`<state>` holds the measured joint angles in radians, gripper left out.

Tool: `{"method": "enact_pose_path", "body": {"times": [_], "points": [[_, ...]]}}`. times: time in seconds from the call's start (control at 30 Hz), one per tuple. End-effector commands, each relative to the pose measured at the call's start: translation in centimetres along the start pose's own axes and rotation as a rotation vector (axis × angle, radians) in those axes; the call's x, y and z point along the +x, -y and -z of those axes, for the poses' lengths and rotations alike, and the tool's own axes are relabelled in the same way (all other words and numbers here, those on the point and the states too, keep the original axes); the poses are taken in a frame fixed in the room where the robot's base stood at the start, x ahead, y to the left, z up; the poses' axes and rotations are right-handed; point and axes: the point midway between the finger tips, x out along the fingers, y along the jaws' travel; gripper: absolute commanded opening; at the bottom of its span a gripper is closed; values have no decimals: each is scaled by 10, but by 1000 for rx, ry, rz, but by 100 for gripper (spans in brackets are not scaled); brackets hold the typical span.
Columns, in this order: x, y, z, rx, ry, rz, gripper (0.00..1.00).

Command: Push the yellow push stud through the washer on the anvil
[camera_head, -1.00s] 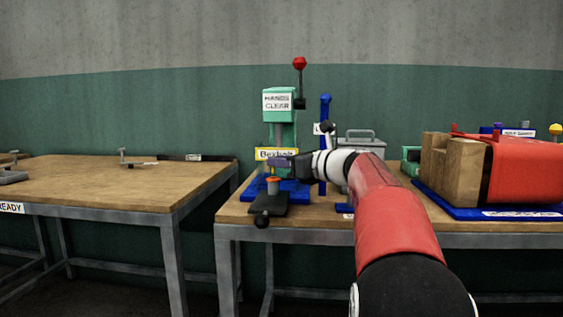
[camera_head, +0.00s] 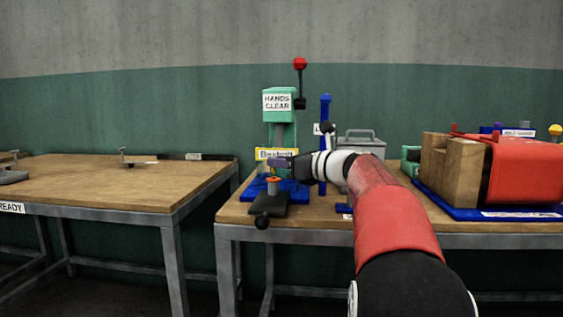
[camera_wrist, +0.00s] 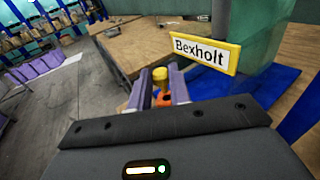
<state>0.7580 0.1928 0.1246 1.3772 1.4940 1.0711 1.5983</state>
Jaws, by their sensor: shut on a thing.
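The yellow push stud (camera_wrist: 160,74) is between the fingers of my gripper (camera_wrist: 160,88) in the wrist view, with its yellow head showing above them. My gripper is shut on it. An orange washer (camera_wrist: 164,99) shows just below the stud, between the fingers. In the head view my gripper (camera_head: 276,163) is in front of the press, above the orange washer (camera_head: 273,180) on the small anvil. Whether the stud's tip touches or enters the washer I cannot tell.
The green press (camera_head: 280,132) with a red-knobbed lever (camera_head: 300,64) stands behind my gripper on a blue base (camera_head: 293,193). Its Bexholt plate (camera_wrist: 205,50) is close on the right in the wrist view. A dark plate (camera_head: 268,206) lies in front. The left table (camera_head: 110,185) is mostly clear.

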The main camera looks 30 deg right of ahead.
Motion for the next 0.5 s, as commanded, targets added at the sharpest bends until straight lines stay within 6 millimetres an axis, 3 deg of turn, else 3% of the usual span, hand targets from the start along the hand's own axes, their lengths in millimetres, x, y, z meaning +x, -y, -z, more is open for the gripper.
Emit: {"method": "enact_pose_path", "body": {"times": [0.5], "points": [[0,0,8,0,0,0,0]]}}
